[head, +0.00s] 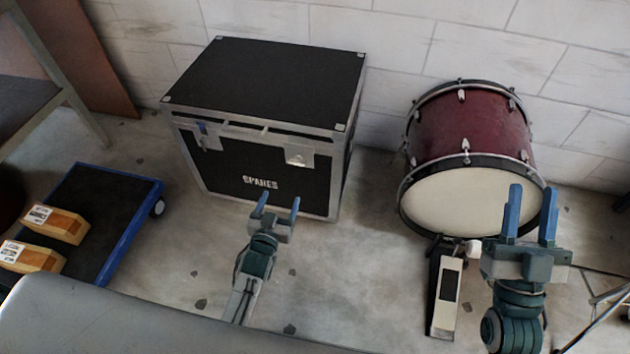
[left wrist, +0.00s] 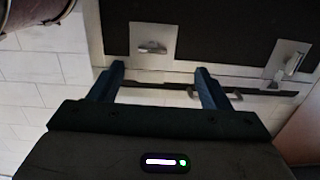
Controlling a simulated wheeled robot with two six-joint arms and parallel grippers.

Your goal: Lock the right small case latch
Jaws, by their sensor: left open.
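The black case (head: 262,182) marked SPARES has silver edges and stands on the floor against the wall. Its right latch (head: 299,155) is a small silver plate on the upper front; it also shows in the left wrist view (left wrist: 152,40), with a small raised piece on it. I cannot tell whether it is locked. The left latch (head: 207,138) also shows in the left wrist view (left wrist: 288,60). My left gripper (head: 279,203) is open and empty in front of the case, apart from the right latch. My right gripper (head: 530,215) is open and empty, in front of the drum.
A red bass drum (head: 470,135) stands right of the case, with a pedal (head: 447,295) before it. A grey surface (head: 120,325) crosses the lower left. Floor before the case is clear.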

